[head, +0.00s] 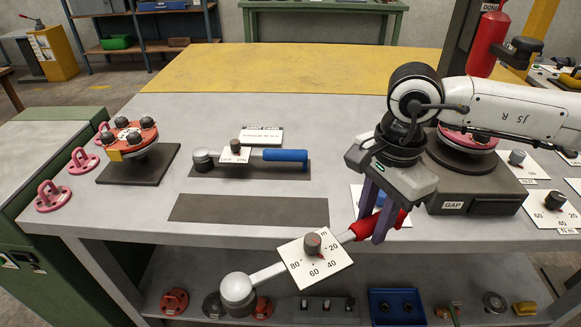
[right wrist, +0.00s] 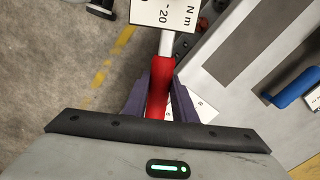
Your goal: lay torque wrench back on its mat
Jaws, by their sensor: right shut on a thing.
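The torque wrench has a red handle (head: 366,225), a white dial plate (head: 315,260) with a dark knob, and a round grey head (head: 238,290). My right gripper (head: 377,222) is shut on the red handle, which also shows between the fingers in the right wrist view (right wrist: 160,88). The wrench is in the air by the table's front edge, with floor below the handle in the right wrist view. Its head points to the lower left. A bare dark mat (head: 248,209) lies near the table's front edge. My left gripper is not in view.
A blue-handled wrench (head: 285,155) lies on another dark mat (head: 210,172) behind the bare one. A red flanged piece (head: 128,137) stands on a plate at the left, near pink shackles (head: 52,196). A grey block marked GAP (head: 476,192) is at the right.

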